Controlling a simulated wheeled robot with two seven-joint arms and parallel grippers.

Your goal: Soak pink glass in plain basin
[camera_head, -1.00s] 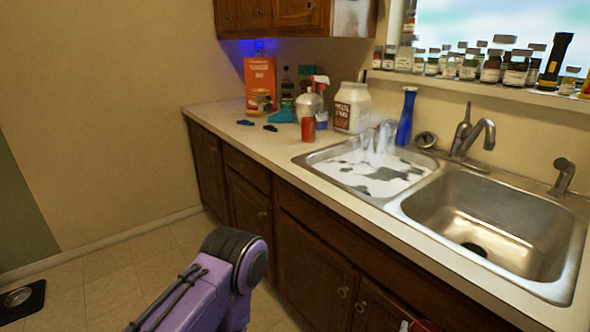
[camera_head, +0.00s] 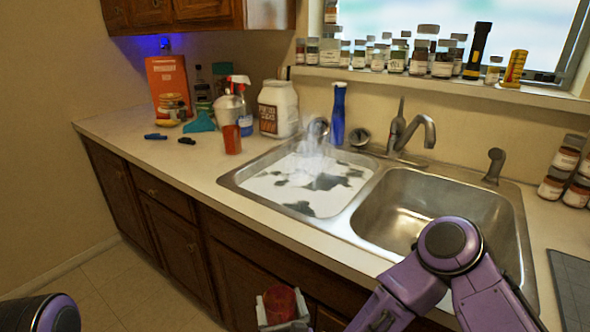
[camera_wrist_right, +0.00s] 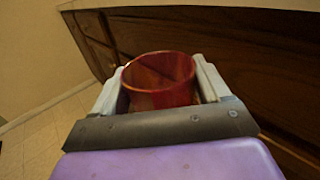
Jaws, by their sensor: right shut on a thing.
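My right gripper (camera_head: 283,312) is shut on a translucent red-pink glass (camera_head: 281,303), low in front of the cabinet doors and below the counter edge. In the right wrist view the glass (camera_wrist_right: 158,80) stands between both fingers with its open rim showing; it looks empty. The plain basin (camera_head: 425,205) is the bare steel right-hand half of the sink, with no suds. My right forearm covers part of its front edge. The left-hand basin (camera_head: 310,185) holds white foam and greyish water. My left gripper is out of view; only a piece of that arm shows at bottom left.
The faucet (camera_head: 410,132) rises behind the sink. Jars (camera_head: 565,170) stack at right. The front counter strip is clear.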

